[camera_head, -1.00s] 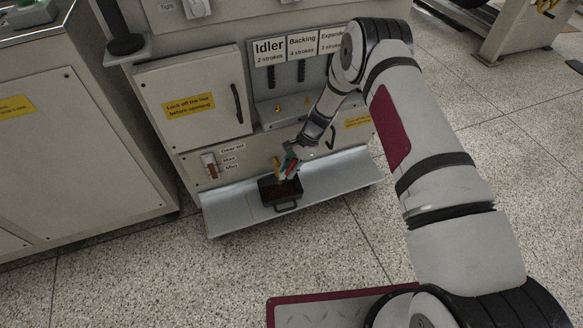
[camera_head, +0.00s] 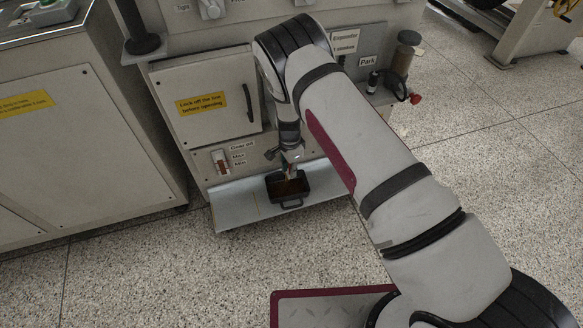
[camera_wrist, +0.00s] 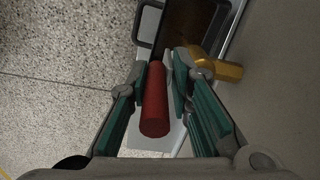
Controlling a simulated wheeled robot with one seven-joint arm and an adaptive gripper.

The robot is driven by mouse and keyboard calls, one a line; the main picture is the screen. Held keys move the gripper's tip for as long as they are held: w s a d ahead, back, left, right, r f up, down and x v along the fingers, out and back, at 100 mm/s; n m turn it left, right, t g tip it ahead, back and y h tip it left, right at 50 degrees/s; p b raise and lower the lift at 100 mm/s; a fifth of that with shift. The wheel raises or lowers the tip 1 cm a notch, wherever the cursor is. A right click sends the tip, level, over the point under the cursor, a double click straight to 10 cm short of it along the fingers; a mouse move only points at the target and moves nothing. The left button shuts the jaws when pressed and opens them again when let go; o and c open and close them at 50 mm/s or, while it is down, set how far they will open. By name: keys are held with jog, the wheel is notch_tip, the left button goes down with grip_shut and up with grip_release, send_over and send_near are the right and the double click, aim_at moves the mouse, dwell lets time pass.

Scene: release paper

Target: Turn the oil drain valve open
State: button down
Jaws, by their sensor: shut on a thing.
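The drain valve's red handle (camera_wrist: 155,105) is a round grip lying between the green-padded fingers of my gripper (camera_wrist: 158,78) in the wrist view. The fingers are shut on it. The brass valve body (camera_wrist: 222,70) is to the right of the fingers, partly hidden by the right one. In the head view my gripper (camera_head: 289,165) is low at the machine's front, just above the black tray (camera_head: 302,190). Only a little of the brass shows there. The tray's dark brown inside (camera_wrist: 190,25) is at the top of the wrist view.
The tray stands on a pale metal shelf (camera_head: 240,205) along the machine's foot. A closed cabinet door (camera_head: 205,115) with a yellow label is above left. A level gauge (camera_head: 220,162) is left of my gripper. The speckled floor in front is open.

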jog(key=shift+s+d+f, duration=0.25)
jog(key=shift+s+d, duration=0.05)
jog(key=shift+s, duration=0.1)
jog(key=c, duration=1.6)
grip_release()
jog(key=shift+o, duration=0.2)
jog(key=shift+w+a+r, duration=0.1)
jog(key=shift+w+a+r, duration=0.1)
jog(key=shift+w, duration=0.05)
